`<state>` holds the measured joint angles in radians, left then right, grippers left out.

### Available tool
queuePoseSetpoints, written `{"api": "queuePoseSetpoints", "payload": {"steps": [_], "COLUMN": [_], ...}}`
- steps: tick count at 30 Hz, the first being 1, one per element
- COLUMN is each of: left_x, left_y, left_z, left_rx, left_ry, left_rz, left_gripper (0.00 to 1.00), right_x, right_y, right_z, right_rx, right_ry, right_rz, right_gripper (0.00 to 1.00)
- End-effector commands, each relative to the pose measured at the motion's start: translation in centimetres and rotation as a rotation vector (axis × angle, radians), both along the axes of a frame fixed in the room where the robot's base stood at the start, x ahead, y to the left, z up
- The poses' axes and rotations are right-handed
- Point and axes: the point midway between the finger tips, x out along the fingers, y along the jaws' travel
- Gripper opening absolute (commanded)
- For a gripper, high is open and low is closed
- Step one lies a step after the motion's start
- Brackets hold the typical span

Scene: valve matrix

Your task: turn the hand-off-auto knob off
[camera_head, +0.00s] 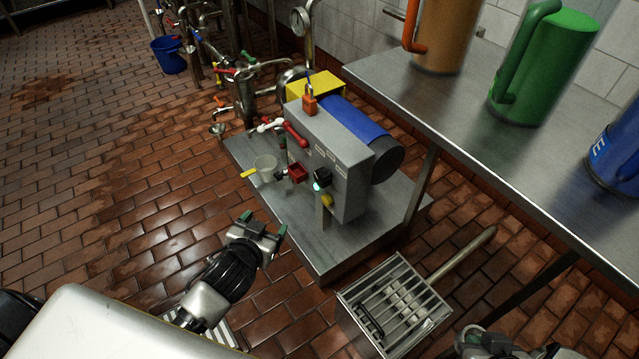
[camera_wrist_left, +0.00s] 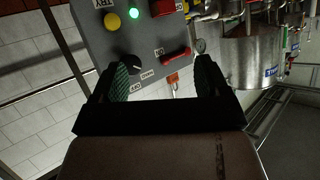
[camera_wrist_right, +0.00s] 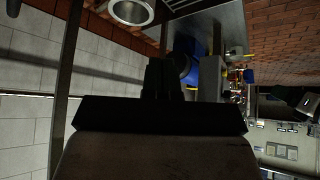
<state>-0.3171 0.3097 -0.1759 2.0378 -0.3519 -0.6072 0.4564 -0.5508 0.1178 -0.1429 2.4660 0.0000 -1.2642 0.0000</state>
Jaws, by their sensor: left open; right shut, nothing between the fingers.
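The grey control box (camera_head: 345,185) stands on a low metal platform. Its black hand-off-auto knob (camera_head: 322,176) is on the front face, above a green light. In the left wrist view the knob (camera_wrist_left: 133,66) appears beyond the fingers, nearer the left one, with small labels around it. Its exact setting is too small to tell. My left gripper (camera_head: 263,226) is open and empty, in front of the panel and apart from the knob. My right gripper (camera_wrist_right: 163,78) is shut and empty, far from the knob; only part of it shows at the head view's lower right.
Near the knob are a green light (camera_wrist_left: 134,14), a yellow button (camera_wrist_left: 112,21), a red box (camera_head: 297,173) and a red handle (camera_head: 295,135). A steel table (camera_head: 450,95) with large jugs stands right. A floor grate (camera_head: 395,305) lies below. Open floor is left.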

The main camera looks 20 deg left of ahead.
Motion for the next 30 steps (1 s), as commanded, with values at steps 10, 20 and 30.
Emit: {"api": "queuePoseSetpoints", "payload": {"steps": [10, 20, 30], "left_x": [6.9, 7.6, 11.7], "left_y": [-0.5, -0.9, -4.2], "left_z": [1.5, 0.7, 0.6], "left_rx": [-0.012, -0.065, -0.067], "left_ry": [-0.386, -0.421, -0.425], "left_rz": [-0.401, -0.717, -0.726], "left_gripper": [0.75, 0.75, 0.75], "right_x": [3.2, 4.7, 6.7], "right_y": [1.2, 1.9, 2.9], "right_z": [2.9, 4.7, 7.2], "right_rx": [0.053, 0.084, 0.140], "right_ry": [-0.240, -0.376, -0.614], "right_rz": [0.017, 0.027, 0.043], "right_gripper": [0.00, 0.00, 0.00]}}
